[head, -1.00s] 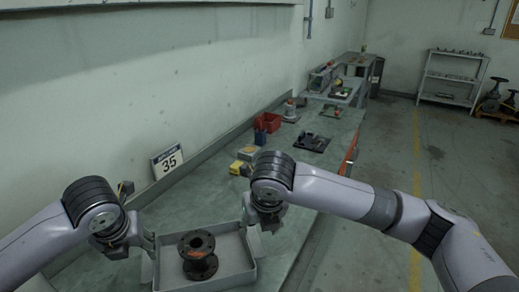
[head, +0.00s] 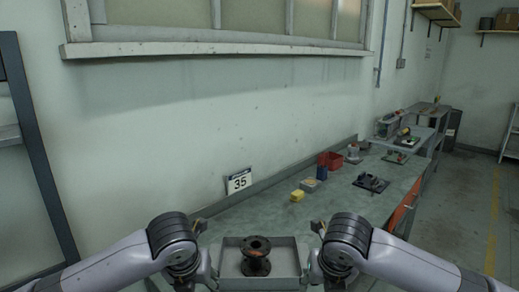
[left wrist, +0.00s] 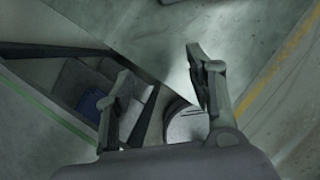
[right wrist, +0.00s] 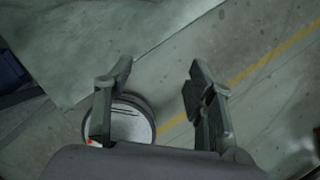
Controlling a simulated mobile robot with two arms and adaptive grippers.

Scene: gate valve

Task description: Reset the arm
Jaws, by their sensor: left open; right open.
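A grey tray (head: 288,268) is low in the middle of the head view, in front of the bench. A dark flanged spool-shaped part (head: 256,258) stands upright inside it. My left gripper (head: 208,268) is at the tray's left side and my right gripper (head: 314,266) at its right side. I cannot tell in the head view whether they touch the tray. The left wrist view shows my left gripper (left wrist: 160,68) with fingers apart and nothing between them. The right wrist view shows my right gripper (right wrist: 160,66) open and empty too.
The green-grey bench (head: 325,205) runs along the wall to the back right. A dark frame (head: 40,130) stands at the left. Open floor lies right.

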